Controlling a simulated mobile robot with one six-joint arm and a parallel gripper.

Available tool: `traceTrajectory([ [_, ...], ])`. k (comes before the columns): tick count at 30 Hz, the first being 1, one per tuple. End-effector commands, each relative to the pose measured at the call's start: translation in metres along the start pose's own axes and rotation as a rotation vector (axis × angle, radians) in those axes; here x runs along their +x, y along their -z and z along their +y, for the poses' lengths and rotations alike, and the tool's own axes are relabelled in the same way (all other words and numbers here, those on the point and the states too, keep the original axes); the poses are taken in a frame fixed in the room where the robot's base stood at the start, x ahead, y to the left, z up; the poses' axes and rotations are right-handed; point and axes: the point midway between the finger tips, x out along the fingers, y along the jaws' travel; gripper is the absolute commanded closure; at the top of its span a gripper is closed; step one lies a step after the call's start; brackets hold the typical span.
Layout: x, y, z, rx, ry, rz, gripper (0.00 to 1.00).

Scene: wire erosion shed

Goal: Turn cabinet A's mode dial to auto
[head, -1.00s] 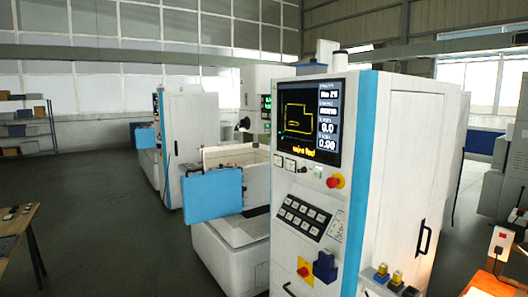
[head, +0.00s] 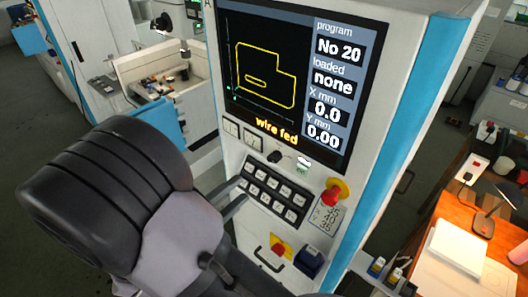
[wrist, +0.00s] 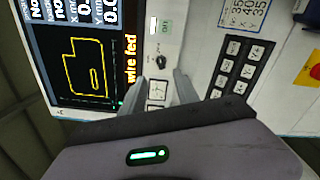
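Cabinet A (head: 392,100) has its front panel facing me in the head view. A small black dial (head: 275,157), seemingly the mode dial, sits below the screen (head: 290,80), right of two white switches. In the wrist view the dial (wrist: 161,62) is a dark knob just beyond my fingertips. Its pointer and marks are too small to read. My gripper (head: 243,189) is in front of the panel, left of and below the dial in the head view. In the wrist view my gripper (wrist: 164,76) has two fingers apart with nothing between them.
A black keypad (head: 272,189) lies below the dial. A red stop knob (head: 333,194) projects at its right. A black handle (head: 269,258) and a red-on-yellow switch (head: 280,250) are lower down. An orange-topped table (head: 440,285) stands at the right.

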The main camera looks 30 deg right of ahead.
Motion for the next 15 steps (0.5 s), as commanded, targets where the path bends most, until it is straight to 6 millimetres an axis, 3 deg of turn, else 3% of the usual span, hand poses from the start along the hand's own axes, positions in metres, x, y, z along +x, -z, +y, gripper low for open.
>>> traceTrajectory([
  [3,0.039,-0.003,0.001,-0.002,0.004,-0.009,0.63],
  [9,0.092,-0.003,0.001,-0.002,0.004,-0.007,0.63],
  [15,0.119,-0.001,0.0,-0.002,0.003,-0.003,0.63],
])
